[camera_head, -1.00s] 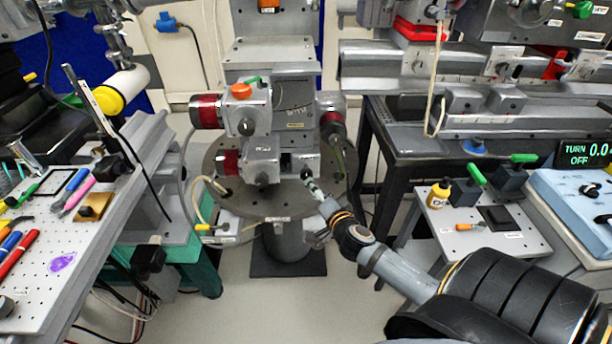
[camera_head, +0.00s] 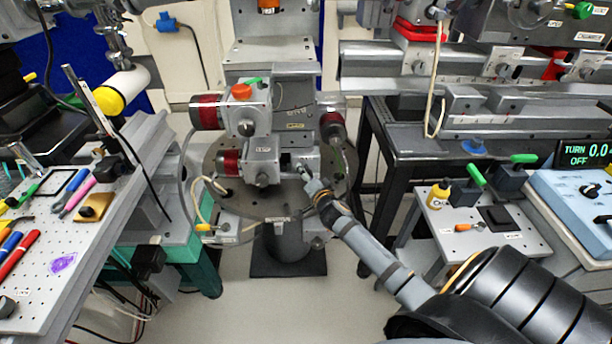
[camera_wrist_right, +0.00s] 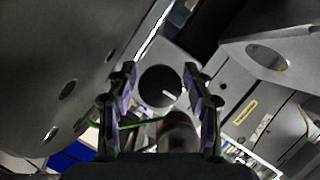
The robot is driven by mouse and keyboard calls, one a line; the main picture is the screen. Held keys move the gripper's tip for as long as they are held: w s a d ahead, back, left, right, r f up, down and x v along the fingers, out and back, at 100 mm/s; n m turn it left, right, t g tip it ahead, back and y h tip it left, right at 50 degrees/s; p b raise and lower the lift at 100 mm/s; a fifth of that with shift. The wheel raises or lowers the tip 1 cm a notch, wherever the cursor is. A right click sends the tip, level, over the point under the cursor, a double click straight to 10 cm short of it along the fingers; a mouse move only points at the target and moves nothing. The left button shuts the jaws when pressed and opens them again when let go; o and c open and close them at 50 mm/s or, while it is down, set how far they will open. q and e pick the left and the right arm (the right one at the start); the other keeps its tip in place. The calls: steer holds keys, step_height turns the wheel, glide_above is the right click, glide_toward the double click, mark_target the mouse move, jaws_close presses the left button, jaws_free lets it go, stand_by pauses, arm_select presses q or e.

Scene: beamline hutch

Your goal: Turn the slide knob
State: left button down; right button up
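The slide knob (camera_wrist_right: 158,87), round and black with a pale index mark, shows in the right wrist view on a grey block of the stage. My right gripper (camera_wrist_right: 160,76) is open, with one finger on each side of the knob. I cannot tell whether either finger touches it. In the head view my right gripper (camera_head: 309,176) reaches the lower right of the grey stage assembly (camera_head: 294,100), and the knob is mostly hidden there. My left gripper is in neither view.
The stage stands on a round perforated plate (camera_head: 240,203) with cables and hoses beside it. A pegboard bench (camera_head: 95,235) with tools is at left. At right are a small table (camera_head: 500,250) with an oil bottle and a display (camera_head: 585,153) reading "TURN" and "OFF".

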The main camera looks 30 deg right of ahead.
steer(key=c, duration=0.8)
